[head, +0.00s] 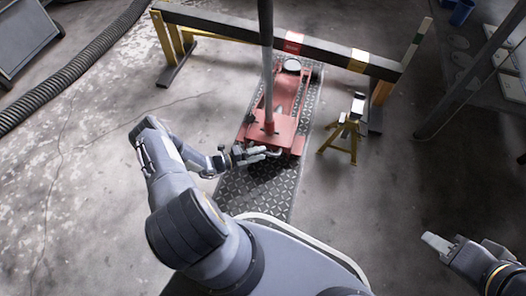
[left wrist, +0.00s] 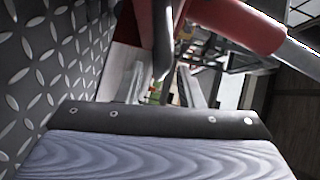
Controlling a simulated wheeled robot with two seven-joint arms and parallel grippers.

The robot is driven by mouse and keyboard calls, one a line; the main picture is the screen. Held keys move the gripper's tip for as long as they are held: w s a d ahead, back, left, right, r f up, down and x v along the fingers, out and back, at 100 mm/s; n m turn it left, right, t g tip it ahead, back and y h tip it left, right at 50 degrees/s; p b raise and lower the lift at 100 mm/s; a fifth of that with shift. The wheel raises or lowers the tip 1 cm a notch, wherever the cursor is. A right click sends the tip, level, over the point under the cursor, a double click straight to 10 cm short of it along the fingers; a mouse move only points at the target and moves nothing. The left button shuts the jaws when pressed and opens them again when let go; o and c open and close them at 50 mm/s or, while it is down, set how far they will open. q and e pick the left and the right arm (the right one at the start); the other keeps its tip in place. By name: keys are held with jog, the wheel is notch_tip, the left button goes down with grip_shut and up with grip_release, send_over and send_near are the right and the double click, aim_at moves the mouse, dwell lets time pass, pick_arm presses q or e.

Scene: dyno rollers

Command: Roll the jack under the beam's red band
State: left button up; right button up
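My left gripper (head: 262,154) is at the jack's near end. The left wrist view shows a grey bar (left wrist: 163,40) between its fingers, but their grip is unclear. The jack's tall handle (head: 266,60) rises toward the camera. My right gripper (head: 437,243) looks shut and empty, away from the jack.
The diamond plate (head: 240,195) runs from my base toward the beam. A yellow jack stand (head: 343,135) stands right of the jack. The beam's yellow trestle legs (head: 163,38) stand at both ends. A ribbed hose (head: 75,68) lies far left. Floor left of the jack is clear.

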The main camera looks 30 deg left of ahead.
pick_arm(q)
jog(key=shift+p+v, duration=0.45)
jog(key=shift+v, duration=2.25)
